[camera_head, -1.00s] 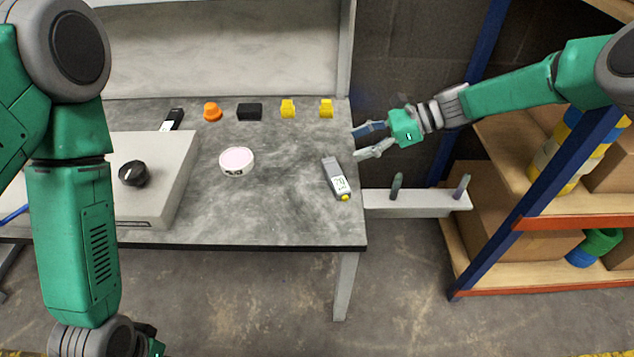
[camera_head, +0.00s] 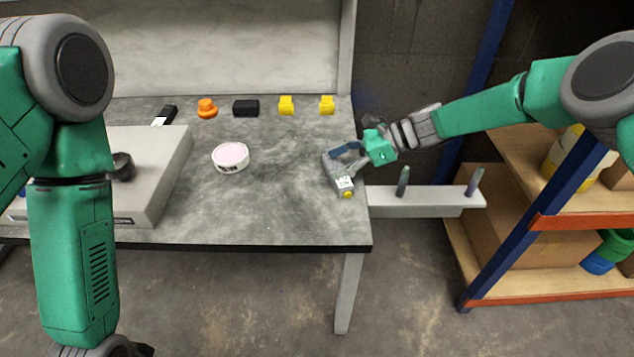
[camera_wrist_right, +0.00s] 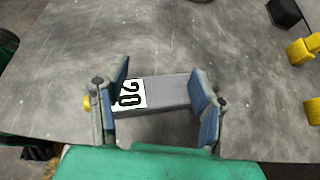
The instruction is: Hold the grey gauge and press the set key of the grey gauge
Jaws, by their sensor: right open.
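The grey gauge (camera_head: 343,184) lies on the table near its right edge, with a white label and a yellow end facing the front edge. In the right wrist view the gauge (camera_wrist_right: 168,92) lies between my right gripper's fingers, with its label reading 20 and the yellow end (camera_wrist_right: 87,103) at the left. My right gripper (camera_head: 344,158) is open around the gauge; the fingers stand towards its two ends, and I cannot tell whether they touch it. The set key is not clearly told apart; the yellow end may be it. My left gripper is mostly out of view at the bottom left.
A round pink-topped tin (camera_head: 230,158) sits mid-table. An orange knob (camera_head: 207,108), a black block (camera_head: 246,107) and two yellow pieces (camera_head: 286,106) line the back. A grey box with a black knob (camera_head: 160,165) is at left. A pegged rail (camera_head: 425,198) and shelves stand right.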

